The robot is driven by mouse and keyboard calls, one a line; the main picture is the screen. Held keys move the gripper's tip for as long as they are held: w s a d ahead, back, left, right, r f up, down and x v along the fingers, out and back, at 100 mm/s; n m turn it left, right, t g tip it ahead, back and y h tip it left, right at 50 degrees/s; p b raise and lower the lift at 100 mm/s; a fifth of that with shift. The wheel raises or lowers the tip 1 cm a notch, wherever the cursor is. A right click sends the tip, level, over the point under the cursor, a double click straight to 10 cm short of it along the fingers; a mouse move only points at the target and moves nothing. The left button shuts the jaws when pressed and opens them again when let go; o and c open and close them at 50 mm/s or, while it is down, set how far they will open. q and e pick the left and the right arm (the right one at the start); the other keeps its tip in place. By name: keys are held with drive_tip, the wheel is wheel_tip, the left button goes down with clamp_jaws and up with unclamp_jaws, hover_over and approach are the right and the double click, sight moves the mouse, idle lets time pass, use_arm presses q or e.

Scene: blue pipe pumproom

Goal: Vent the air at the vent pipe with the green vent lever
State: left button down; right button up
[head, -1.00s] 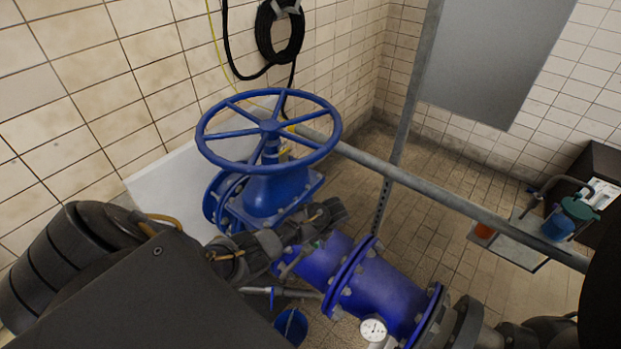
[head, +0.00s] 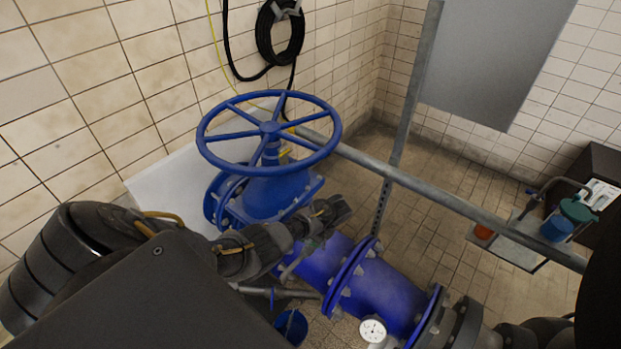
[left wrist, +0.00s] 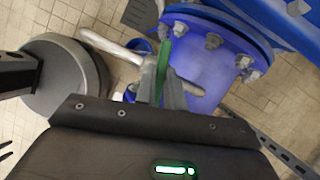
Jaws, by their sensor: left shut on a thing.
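The green vent lever (left wrist: 162,72) shows in the left wrist view as a thin green bar standing between the fingers of my left gripper (left wrist: 170,92), which is shut on it. The pale grey vent pipe (left wrist: 108,44) runs behind the lever, beside the blue flanged pipe. In the head view my left gripper (head: 306,250) is over the near end of the blue pipe (head: 370,290). My dark wrist covers much of that spot, and the lever cannot be made out there.
A large blue handwheel (head: 270,130) stands just behind my left arm. A blue bucket (head: 291,326) is on the floor below the vent pipe. A white gauge (head: 373,330) sits at the blue pipe's front. A grey rail (head: 450,207) crosses behind.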

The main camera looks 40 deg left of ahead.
use_arm(q)
drive_tip(key=n, duration=0.2)
drive_tip(key=n+g+h, duration=0.1)
drive_tip(key=n, duration=0.1)
drive_tip(key=shift+w+n+g, duration=0.1)
drive_tip(key=shift+n+g, duration=0.2)
idle(0.3)
drive_tip(key=c, duration=1.5)
unclamp_jaws()
drive_tip(key=v, duration=1)
drive_tip(key=shift+w+r, duration=0.2)
drive_tip(key=shift+r, duration=0.15)
